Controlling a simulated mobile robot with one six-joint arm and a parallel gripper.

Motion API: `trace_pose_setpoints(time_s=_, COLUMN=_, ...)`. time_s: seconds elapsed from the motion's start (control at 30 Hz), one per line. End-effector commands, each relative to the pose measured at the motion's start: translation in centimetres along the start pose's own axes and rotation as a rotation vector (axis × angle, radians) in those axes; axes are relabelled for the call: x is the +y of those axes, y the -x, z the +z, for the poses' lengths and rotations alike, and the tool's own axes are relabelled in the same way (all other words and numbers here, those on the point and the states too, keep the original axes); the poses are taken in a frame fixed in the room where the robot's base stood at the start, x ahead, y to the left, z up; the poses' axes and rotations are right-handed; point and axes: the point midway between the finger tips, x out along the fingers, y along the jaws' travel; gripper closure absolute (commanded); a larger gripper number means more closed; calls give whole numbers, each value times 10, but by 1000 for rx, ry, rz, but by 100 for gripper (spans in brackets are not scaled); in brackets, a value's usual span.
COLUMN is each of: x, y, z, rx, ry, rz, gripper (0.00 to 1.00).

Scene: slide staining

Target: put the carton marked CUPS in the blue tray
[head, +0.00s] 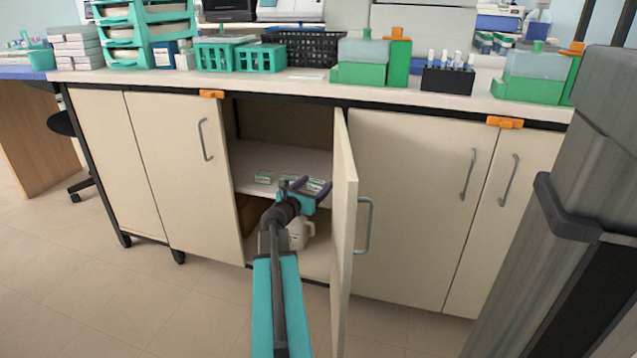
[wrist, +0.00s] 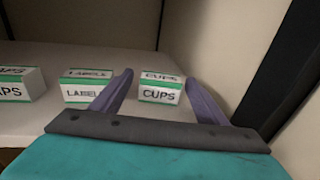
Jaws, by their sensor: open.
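The carton marked CUPS (wrist: 160,94), white with green bands, stands on the cabinet shelf. In the wrist view it shows between the two purple fingers of my gripper (wrist: 159,78), which is open and empty. Whether the fingertips reach alongside the carton is hard to tell. A carton marked LABELS (wrist: 88,92) stands just left of the left finger. A third carton (wrist: 20,86) is cut off by the left edge; its mark ends in PS. In the head view my gripper (head: 308,190) is inside the open cabinet at the shelf. I cannot make out the blue tray for certain.
The open cabinet door (head: 345,215) stands close to the right of my arm. A white jug (head: 300,232) is below the shelf (head: 245,158). The bench top holds green racks (head: 215,55), a black basket (head: 302,47) and green boxes (head: 362,73). Floor in front is clear.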

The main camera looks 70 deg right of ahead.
Motion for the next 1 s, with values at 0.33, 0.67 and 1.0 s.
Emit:
trace_pose_setpoints(time_s=0.33, x=0, y=42, z=7, rx=1, ry=1, rz=-1, gripper=32)
trace_pose_setpoints(time_s=0.67, x=0, y=84, z=5, rx=0, ry=0, rz=0, gripper=32)
trace_pose_setpoints(time_s=1.0, x=0, y=119, z=4, rx=0, ry=0, rz=-2, gripper=32)
